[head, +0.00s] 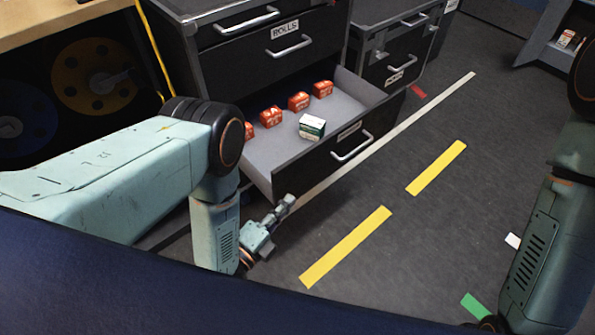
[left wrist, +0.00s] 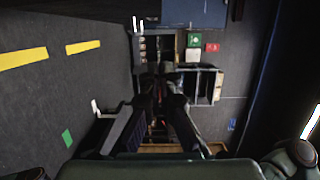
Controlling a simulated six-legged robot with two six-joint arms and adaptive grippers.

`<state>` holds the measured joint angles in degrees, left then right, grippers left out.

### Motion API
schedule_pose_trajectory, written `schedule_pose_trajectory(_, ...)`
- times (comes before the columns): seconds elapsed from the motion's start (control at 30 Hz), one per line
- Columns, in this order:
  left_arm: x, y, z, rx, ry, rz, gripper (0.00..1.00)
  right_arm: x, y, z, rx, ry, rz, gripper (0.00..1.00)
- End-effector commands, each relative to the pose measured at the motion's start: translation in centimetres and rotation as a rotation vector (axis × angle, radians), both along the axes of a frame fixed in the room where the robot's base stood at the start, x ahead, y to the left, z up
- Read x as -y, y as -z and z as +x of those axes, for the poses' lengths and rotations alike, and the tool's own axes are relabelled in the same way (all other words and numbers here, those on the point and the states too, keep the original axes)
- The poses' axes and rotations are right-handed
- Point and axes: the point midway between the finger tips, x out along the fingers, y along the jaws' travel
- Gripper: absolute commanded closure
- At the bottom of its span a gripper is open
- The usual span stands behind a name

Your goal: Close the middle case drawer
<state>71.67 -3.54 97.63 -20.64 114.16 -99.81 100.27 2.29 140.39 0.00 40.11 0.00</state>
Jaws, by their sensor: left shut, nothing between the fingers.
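A dark case (head: 200,55) stands at the upper middle of the head view. Its lower drawer (head: 262,165) is pulled out and open, with a bar handle (head: 352,146) on its dark front. Several orange-red boxes (head: 299,101) and one white-and-green box (head: 312,127) sit inside it. My left gripper (head: 287,202) is shut and empty, low in front of the drawer's near left corner; whether it touches the front is hard to tell. Its dark fingers (left wrist: 162,78) show in the left wrist view. My right arm is at the right edge; its gripper is not in view.
A shut drawer labelled ROLLS (head: 290,48) is above the open one. Another dark case (head: 395,65) stands to the right. A wooden bench (head: 60,18) is at upper left. The floor with yellow strips (head: 345,247) is clear in front.

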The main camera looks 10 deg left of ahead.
Motion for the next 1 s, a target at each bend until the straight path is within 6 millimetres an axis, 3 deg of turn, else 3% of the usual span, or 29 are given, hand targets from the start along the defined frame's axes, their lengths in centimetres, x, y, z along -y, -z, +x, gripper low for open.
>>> schedule_pose_trajectory(0.03,0.1,0.4,0.2,0.001,0.001,0.000,1.00,0.0,1.0,0.0,0.000,0.000,0.000,0.60)
schedule_pose_trajectory(0.57,0.9,0.4,1.6,0.001,-0.001,0.002,1.00,0.0,5.9,0.0,0.000,0.000,0.000,0.60)
schedule_pose_trajectory(1.0,3.8,0.1,8.9,0.005,-0.002,0.001,1.00,0.0,8.5,0.0,0.000,0.000,0.000,0.60)
